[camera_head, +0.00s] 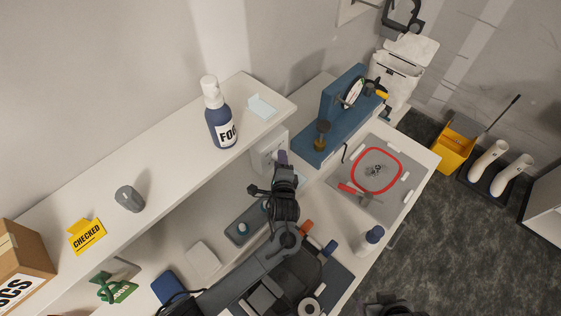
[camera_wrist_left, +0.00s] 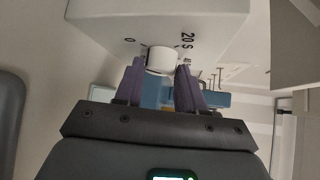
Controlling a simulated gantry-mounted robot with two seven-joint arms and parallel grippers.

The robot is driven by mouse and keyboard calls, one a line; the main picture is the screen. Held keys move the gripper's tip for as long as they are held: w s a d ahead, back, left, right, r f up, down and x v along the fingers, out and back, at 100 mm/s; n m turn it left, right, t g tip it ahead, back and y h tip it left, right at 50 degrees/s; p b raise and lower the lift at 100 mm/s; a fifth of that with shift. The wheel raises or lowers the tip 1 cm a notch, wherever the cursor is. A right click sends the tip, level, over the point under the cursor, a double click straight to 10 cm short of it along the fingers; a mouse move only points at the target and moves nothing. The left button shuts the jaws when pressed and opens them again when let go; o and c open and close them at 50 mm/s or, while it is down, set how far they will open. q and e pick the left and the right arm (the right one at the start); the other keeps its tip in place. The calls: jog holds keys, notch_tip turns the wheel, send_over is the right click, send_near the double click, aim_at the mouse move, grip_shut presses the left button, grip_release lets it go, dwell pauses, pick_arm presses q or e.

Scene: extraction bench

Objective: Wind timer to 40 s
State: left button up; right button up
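The timer (camera_head: 268,150) is a white box under the end of the shelf; its front (camera_wrist_left: 200,18) fills the top of the left wrist view. The white round knob (camera_wrist_left: 161,59) is on it, with "0" to its left and "20 S" to its upper right; another mark at the right is partly hidden. My left gripper (camera_head: 282,157) is at the timer. In the left wrist view its two purple fingers (camera_wrist_left: 160,72) stand on either side of the knob, very close to it. Whether both fingers press on it is unclear.
A blue press stand (camera_head: 335,115) is right of the timer. A grey tray (camera_head: 398,185) with a red ring lies farther right. A white bottle (camera_head: 372,237) stands near the bench's front edge.

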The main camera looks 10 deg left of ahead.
pick_arm(q)
jog(key=o, duration=0.4)
jog(key=v, duration=1.1)
jog(key=shift+p, duration=0.4)
jog(key=shift+w, duration=0.1)
jog(key=shift+c, duration=0.4)
